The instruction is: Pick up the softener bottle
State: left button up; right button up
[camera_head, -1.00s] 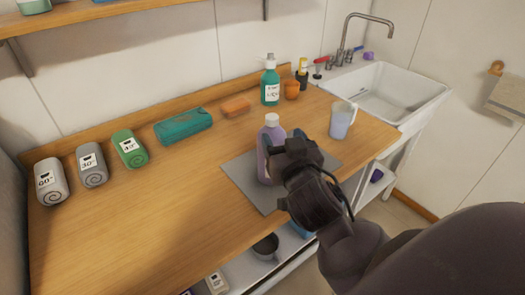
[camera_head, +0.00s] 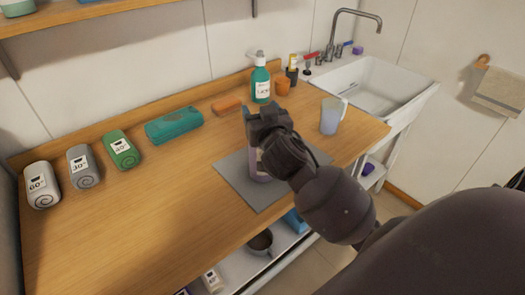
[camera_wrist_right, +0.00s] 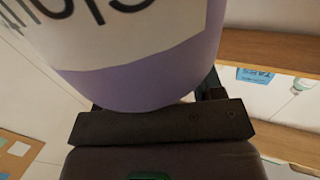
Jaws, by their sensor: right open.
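The softener bottle (camera_head: 257,170) is lavender and stands on the grey mat (camera_head: 240,189) on the wooden counter. My right gripper (camera_head: 262,112) is at the bottle's upper part and hides its cap and most of its body in the head view. In the right wrist view the bottle (camera_wrist_right: 150,85), with a white label with dark letters, fills the top, very close to the dark gripper body (camera_wrist_right: 165,125). The right gripper is open. Whether its fingers touch the bottle is hidden. My left gripper is not in view.
A green pump bottle (camera_head: 261,84), an orange cup (camera_head: 282,86) and an orange bar (camera_head: 227,105) stand behind. A pale jug (camera_head: 330,116) is to the right, near the sink (camera_head: 375,90). The front-left counter is clear.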

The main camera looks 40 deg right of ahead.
grip_shut()
dwell(0.3)
jog(key=shift+r, duration=0.15)
